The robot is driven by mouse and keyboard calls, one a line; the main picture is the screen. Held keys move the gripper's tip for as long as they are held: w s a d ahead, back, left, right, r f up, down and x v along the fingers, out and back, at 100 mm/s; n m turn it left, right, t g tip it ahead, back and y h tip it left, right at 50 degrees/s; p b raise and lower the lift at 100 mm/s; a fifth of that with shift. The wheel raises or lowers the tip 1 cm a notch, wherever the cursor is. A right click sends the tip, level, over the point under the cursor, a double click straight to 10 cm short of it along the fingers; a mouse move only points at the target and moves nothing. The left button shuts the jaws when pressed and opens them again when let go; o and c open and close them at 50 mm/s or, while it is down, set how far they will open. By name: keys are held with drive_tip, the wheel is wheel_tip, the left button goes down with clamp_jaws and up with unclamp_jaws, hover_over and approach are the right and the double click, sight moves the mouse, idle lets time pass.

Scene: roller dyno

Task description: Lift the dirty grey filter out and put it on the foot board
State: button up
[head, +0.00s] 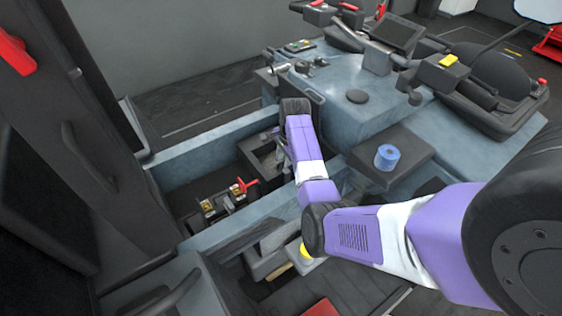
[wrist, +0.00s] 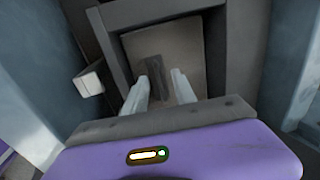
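In the wrist view the filter appears to be the brownish-grey panel (wrist: 191,48) inside a dark grey open-topped housing (wrist: 121,14). A dark upright bar (wrist: 155,68) stands in the middle of the panel. My gripper (wrist: 161,76) points into the housing, with its two pale fingers apart, one on each side of the bar. I cannot tell whether they touch it. In the head view my arm reaches over the blue-grey machine body to the housing (head: 247,152), and my gripper is mostly hidden behind the arm. I cannot tell for certain which surface is the foot board.
A red-handled valve (head: 243,186) with brass fittings sits left of the housing. A dark cab post (head: 105,130) rises at the left. A control console (head: 395,35) stands behind.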

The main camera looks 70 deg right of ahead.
clamp_jaws()
idle(1.4)
